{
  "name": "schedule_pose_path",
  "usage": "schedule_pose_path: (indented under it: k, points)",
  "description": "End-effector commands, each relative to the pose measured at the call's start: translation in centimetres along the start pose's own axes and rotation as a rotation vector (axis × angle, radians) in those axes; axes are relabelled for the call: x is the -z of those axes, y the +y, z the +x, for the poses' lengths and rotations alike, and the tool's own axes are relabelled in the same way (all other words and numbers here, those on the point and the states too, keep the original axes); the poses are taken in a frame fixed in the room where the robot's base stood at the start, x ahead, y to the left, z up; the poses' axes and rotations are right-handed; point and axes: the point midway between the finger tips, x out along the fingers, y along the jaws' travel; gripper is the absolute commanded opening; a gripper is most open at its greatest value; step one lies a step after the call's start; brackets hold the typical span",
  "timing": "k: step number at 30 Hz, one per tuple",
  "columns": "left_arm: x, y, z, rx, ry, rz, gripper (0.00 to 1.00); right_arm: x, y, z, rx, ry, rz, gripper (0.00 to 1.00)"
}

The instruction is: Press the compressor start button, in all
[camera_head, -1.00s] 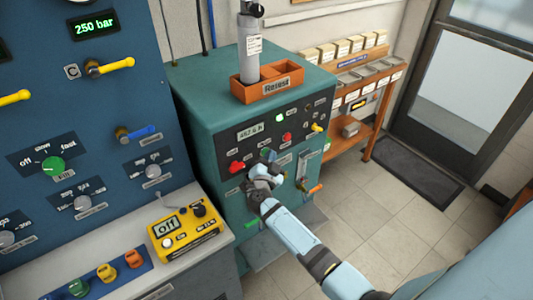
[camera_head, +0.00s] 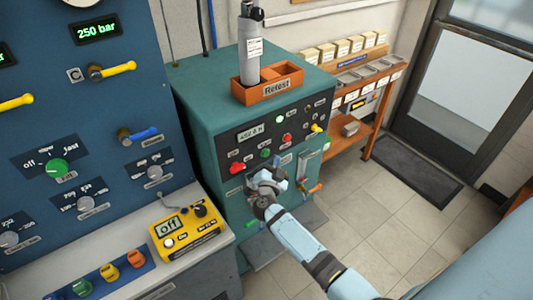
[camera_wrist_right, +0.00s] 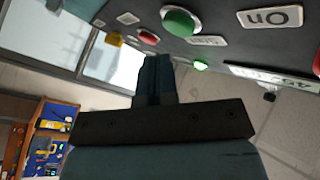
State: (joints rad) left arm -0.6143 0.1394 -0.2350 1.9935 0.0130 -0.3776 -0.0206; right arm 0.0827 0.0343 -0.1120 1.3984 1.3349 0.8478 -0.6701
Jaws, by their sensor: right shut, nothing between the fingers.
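The compressor is a teal cabinet (camera_head: 207,148) with a dark control panel. A round green button (camera_head: 265,153) sits on that panel, left of a red button (camera_head: 287,137). In the right wrist view the green button (camera_wrist_right: 180,22) is near the top, above a small label that appears upside down. My right gripper (camera_head: 276,180) is just below and in front of the panel, apart from the green button. In the right wrist view its fingers (camera_wrist_right: 153,78) are shut and empty, pointing toward the panel. My left gripper is not in view.
A green lamp (camera_head: 280,119) glows on the panel. A red knob (camera_head: 237,168) and a yellow knob (camera_head: 316,128) flank the buttons. An orange tray (camera_head: 285,86) marked "Retest" holds a grey cylinder (camera_head: 250,55) on top. A yellow meter (camera_head: 188,234) stands at lower left.

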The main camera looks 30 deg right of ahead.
Motion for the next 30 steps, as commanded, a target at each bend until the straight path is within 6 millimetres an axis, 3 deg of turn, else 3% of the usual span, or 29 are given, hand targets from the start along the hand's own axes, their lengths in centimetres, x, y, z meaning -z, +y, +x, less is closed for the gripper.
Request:
schedule_pose_path:
  k: [13,30]
  points:
    - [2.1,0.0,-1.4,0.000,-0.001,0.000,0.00,2.3,2.0,-2.9,-0.001,0.000,-0.001,0.00]
    - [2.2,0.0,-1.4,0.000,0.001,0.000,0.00,2.3,2.2,-3.1,0.000,0.000,0.000,0.00]
